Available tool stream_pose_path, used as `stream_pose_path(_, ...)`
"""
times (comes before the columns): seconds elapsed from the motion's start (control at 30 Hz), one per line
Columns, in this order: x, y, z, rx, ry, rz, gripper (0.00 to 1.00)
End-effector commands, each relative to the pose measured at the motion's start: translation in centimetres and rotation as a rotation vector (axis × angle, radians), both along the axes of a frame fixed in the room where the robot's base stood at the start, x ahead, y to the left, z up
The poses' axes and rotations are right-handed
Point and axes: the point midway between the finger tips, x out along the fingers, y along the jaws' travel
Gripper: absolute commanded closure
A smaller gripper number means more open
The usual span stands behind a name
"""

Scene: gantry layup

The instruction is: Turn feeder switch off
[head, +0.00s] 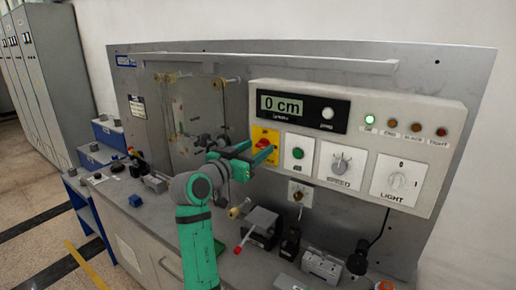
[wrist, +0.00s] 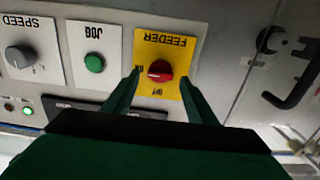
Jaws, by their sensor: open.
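The feeder switch is a red knob (wrist: 160,71) on a yellow plate (wrist: 176,42), seen upside down in the wrist view. The knob's pale mark points left, toward a small label that seems to read ON. The OFF label is below the knob in that view. My gripper (wrist: 160,80) is open, with one green finger on each side of the knob; I cannot tell whether they touch it. In the head view my gripper (head: 258,150) is in front of the yellow plate (head: 263,134) and partly hides the knob.
Beside the feeder plate are a green JOG button (head: 298,153), a SPEED dial (head: 341,163) and a LIGHT switch (head: 399,183). A display (head: 292,108) reads 0 cm. A clear panel (head: 195,118) stands left of my gripper. Small fixtures (head: 262,224) crowd the bench below.

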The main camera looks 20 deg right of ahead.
Motion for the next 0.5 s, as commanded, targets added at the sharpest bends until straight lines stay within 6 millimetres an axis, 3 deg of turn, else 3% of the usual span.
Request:
stream_pose_path(0.13,0.67,-0.94,-0.05,0.000,0.001,-0.001,0.48)
stream_pose_path(0.47,0.86,-1.13,-0.04,-0.001,0.001,0.000,0.48)
stream_pose_path(0.5,0.85,-1.12,-0.04,0.000,0.000,0.000,0.56)
